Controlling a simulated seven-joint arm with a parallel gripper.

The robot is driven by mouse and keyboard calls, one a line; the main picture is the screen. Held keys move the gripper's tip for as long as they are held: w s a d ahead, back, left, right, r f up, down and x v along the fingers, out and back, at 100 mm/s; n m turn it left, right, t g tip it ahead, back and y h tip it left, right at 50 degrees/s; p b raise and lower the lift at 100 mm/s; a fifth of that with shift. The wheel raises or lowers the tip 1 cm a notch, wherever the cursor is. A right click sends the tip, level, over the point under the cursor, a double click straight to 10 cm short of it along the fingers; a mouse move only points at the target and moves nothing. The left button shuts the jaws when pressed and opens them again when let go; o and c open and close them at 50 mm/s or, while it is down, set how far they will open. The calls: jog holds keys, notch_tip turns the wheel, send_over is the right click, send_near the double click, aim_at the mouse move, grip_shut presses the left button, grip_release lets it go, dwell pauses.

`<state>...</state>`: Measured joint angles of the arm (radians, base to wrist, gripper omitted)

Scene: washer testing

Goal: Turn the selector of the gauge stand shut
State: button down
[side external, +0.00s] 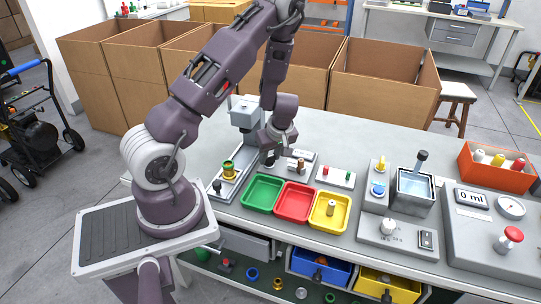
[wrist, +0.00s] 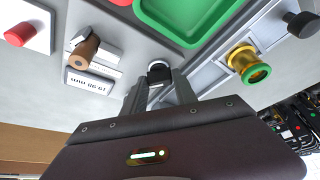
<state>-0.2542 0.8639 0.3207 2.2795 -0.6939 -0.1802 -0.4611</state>
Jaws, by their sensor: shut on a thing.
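The gauge stand (side external: 245,112) is a grey column at the back left of the table, and my gripper is just right of it. In the wrist view, a small dark knob (wrist: 159,68), which looks like the selector, sits on a pale block between my fingertips. My gripper (wrist: 160,84) is shut on this knob from above. The fingers hide part of it, so its turn angle cannot be read. In the side view, my gripper (side external: 269,161) and wrist hide most of the knob.
A brass-and-green part (side external: 229,170) and a black knob (side external: 217,187) stand on the rail left of my gripper. Green (side external: 246,200), red (side external: 280,213) and yellow (side external: 314,223) trays lie in front. A brown-handled device with a counter display (wrist: 88,82) is close by. Cardboard boxes (side external: 380,80) stand behind.

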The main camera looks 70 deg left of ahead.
jog(key=shift+m+t, duration=0.7)
jog(key=shift+m, duration=0.9)
jog(key=shift+s, duration=0.1)
jog(key=c, duration=1)
grip_release()
jog(key=shift+o, duration=0.2)
jog(key=v, duration=0.7)
